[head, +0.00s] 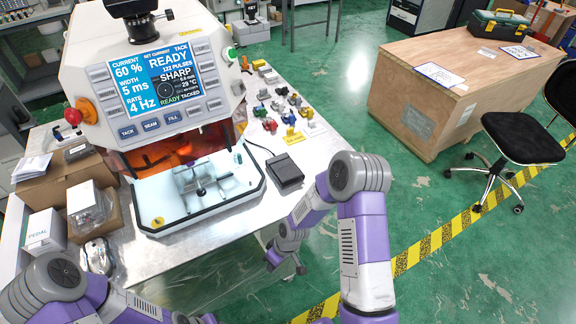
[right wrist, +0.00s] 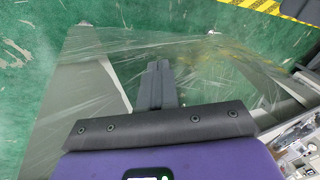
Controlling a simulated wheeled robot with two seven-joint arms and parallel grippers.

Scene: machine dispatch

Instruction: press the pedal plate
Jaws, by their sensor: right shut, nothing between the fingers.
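The pedal (head: 285,172) is a dark, low box with a sloped top plate. It sits on the metal table (head: 215,262) just right of the machine, with a black cable running from its back. My right gripper (head: 273,262) shows small in the head view, below and slightly left of the pedal in the picture, by the table's right edge. It is apart from the pedal. In the right wrist view the right gripper's fingers (right wrist: 158,85) are together and empty. The pedal is not recognisable there. My left arm enters at lower left; its fingers are not visible.
The machine (head: 160,75) with a lit screen stands left of the pedal, its white tray (head: 200,190) in front. Several small coloured parts (head: 283,108) lie behind the pedal. Cardboard boxes (head: 60,185) and a white box marked PEDAL (head: 45,232) stand at left.

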